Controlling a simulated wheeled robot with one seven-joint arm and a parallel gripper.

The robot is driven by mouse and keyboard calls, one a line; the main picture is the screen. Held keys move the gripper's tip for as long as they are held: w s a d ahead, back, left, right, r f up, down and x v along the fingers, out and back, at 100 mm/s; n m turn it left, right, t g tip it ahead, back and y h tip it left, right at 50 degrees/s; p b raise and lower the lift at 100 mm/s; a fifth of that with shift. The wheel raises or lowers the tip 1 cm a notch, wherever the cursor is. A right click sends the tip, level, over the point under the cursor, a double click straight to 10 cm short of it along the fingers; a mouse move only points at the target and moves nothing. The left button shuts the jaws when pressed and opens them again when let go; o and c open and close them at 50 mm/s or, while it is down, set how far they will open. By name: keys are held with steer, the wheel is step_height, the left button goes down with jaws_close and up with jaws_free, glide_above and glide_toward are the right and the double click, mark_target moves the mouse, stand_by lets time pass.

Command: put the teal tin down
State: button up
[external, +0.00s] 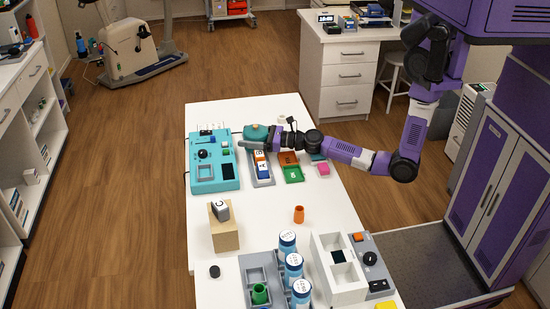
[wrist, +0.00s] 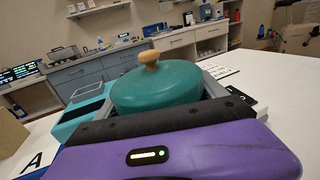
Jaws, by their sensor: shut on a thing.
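The teal tin (external: 256,132) is round and lidded, at the far part of the white table (external: 262,230) in the external view. In the wrist view the tin (wrist: 155,90) is upright, with a wooden knob on its lid. My gripper (external: 250,144) is shut on it from the near side; the black and purple jaw parts (wrist: 165,122) hide the tin's lower part. The tin is at the far end of a grey tray (external: 263,181). I cannot tell whether its base touches anything.
A teal device (external: 208,187) stands left of the tin. Table between is partly bare.

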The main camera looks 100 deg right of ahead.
steer(key=shift+f, duration=0.3)
steer(key=o, duration=1.5)
steer(key=shift+r+p, duration=0.35)
steer(key=shift+r, duration=0.2)
steer(key=b+v, duration=0.2)
steer(key=v, duration=1)
steer(key=shift+f, duration=0.1)
